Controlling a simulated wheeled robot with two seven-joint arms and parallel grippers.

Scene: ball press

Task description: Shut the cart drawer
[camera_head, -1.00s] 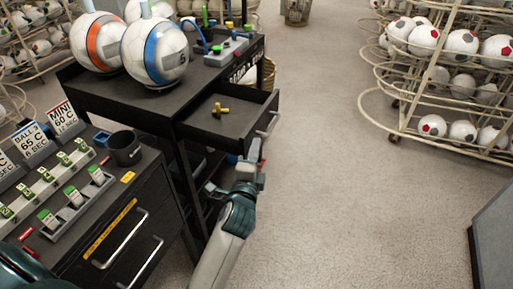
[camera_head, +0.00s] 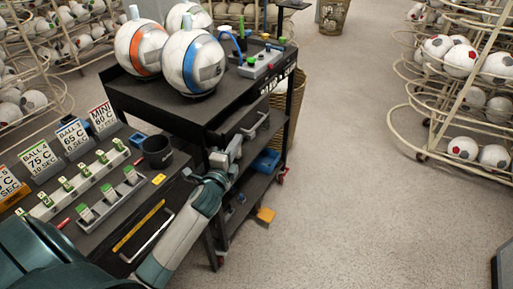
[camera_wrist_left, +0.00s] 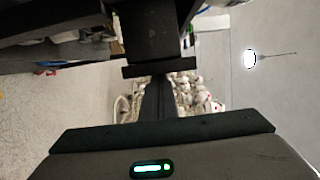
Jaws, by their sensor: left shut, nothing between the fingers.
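The black cart (camera_head: 150,98) stands left of centre in the head view, with large balls on its top. Its drawer front (camera_head: 236,126) with a metal handle (camera_head: 256,124) sits in line under the top, and no drawer interior shows. The drawer looks shut or nearly so; a small gap cannot be ruled out. My left gripper (camera_head: 227,153) is shut and empty, close by the lower near side of the drawer front. Whether it touches the front is unclear. The wrist view shows mostly dark parts close up. My right gripper is not in view.
A control bench (camera_head: 100,215) with switches, a black cup (camera_head: 157,151) and a handle stands at near left. A ball rack (camera_head: 455,100) stands at right. The floor between is clear.

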